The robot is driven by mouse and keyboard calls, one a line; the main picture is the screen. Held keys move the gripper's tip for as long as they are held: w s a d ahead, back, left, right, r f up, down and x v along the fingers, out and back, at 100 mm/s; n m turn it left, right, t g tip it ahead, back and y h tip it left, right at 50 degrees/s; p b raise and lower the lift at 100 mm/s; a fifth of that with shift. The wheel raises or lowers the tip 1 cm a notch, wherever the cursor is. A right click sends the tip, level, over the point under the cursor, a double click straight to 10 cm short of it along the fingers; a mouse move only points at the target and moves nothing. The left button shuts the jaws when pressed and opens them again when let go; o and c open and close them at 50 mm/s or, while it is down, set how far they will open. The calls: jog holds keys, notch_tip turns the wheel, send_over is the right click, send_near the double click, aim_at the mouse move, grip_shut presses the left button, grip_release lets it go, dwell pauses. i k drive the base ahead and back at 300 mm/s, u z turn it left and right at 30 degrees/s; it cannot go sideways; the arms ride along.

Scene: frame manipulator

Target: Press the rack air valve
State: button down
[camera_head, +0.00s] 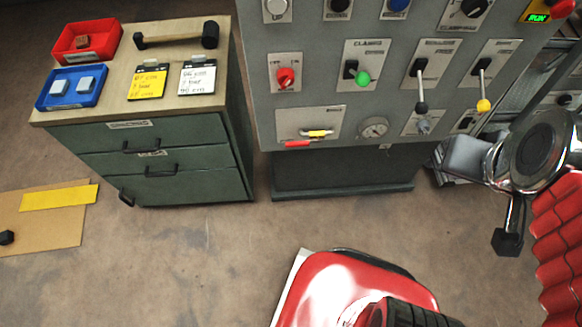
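The grey control panel (330,95) stands at the upper middle. Its lower left plate (291,126) carries a yellow lever (318,133) and a red handle (297,143). A round pressure gauge (374,128) is just right of it. Farther right is a small plate with a grey knob (423,125). The labels are too small to read, so I cannot tell which control is the rack air valve. My silver wrist with a dark disc is at the right, apart from the yellow lever. A black end piece (508,242) hangs below it; finger opening cannot be made out.
Above are a red switch (286,77), a green-tipped switch (362,77) and black- and yellow-tipped levers (483,104). A green drawer cabinet (175,172) with red and blue trays stands left. A brown board (60,238) lies left.

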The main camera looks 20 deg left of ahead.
aim_at(307, 143)
jog(key=u, duration=0.05)
jog(key=k, duration=1.6)
jog(key=u, duration=1.8)
jog(key=i, duration=1)
jog(key=u, duration=0.05)
